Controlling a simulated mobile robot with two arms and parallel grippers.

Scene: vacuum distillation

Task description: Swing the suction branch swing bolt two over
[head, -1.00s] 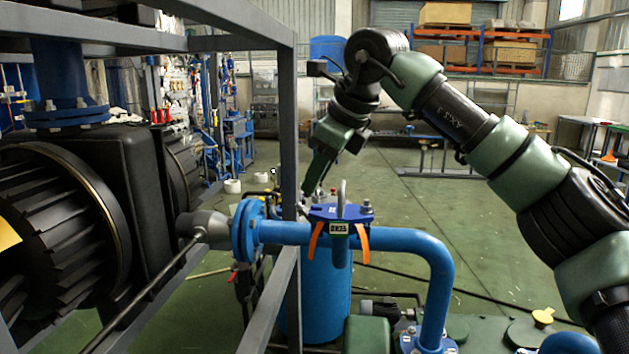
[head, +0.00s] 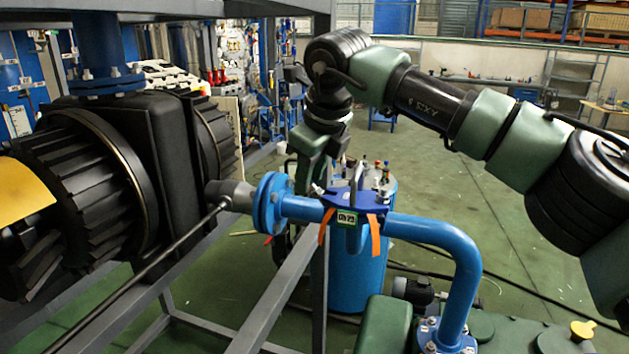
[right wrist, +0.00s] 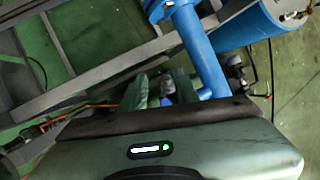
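The suction branch is a blue pipe (head: 435,232) that runs right from a flange (head: 268,203) and bends down. On it sits a blue bracket (head: 365,208) with a tag, two orange strips (head: 376,237) and an upright grey loop (head: 355,180). Individual swing bolts are too small to tell apart. My right gripper (head: 306,180) points down just left of the bracket, behind the pipe; its fingertips are hidden there. In the right wrist view its fingers (right wrist: 162,90) are foreshortened beside the blue pipe (right wrist: 203,55), and their gap is unclear. My left gripper is out of view.
A grey steel frame (head: 265,300) crosses in front and at the left. A black ribbed machine (head: 90,180) with a grey rod (head: 155,262) stands left. A blue tank (head: 358,270) is behind the pipe. Green floor (head: 480,200) lies open behind at right.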

